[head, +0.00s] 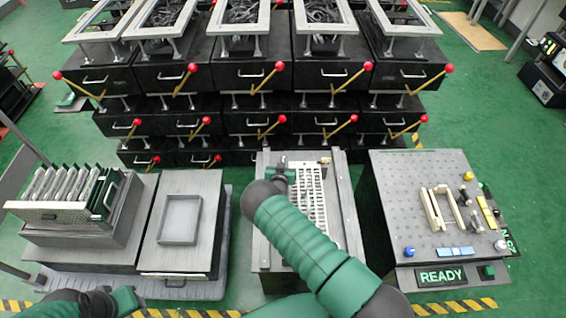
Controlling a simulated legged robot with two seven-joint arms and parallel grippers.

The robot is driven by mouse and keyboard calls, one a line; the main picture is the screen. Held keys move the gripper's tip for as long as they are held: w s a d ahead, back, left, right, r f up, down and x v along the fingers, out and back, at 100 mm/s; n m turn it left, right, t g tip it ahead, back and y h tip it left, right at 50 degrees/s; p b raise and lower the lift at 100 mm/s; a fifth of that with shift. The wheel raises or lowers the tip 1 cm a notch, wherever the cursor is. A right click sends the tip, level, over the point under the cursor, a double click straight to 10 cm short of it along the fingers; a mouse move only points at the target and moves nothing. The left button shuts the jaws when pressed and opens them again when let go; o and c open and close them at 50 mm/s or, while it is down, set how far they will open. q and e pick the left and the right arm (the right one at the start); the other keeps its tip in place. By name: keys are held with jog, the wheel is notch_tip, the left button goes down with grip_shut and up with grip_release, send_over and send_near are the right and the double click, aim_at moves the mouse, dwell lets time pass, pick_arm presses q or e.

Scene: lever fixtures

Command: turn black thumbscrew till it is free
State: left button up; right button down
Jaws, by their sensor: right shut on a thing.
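My right arm reaches from the bottom right over the middle fixture (345,215), a dark box with a pale slotted panel (312,195) on top. My right gripper (284,168) is at the upper left of that panel, small and partly covered by my own wrist. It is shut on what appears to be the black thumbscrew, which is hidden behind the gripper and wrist. Dark and green parts of my left arm show at the bottom left edge, but its gripper fingers do not show.
Left are a rack of upright boards (75,190) and a grey box with a shallow tray (180,220). Right is a perforated panel (400,190) with knobs and a READY display (441,277). Behind stand stacked black drawers with red-knobbed levers (270,75).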

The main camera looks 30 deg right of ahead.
jog(key=shift+s+d+r+n+t+y+p, duration=0.15)
jog(key=shift+r+n+t+y+p, duration=0.2)
jog(key=shift+p, duration=0.4)
jog(key=shift+f+n+y, duration=0.25)
jog(key=shift+f+n, duration=0.05)
jog(key=shift+n, duration=0.05)
jog(key=c, duration=1.7)
grip_release()
jog(key=shift+o, duration=1.3)
jog(key=shift+s+r, duration=0.1)
jog(key=shift+a, duration=0.2)
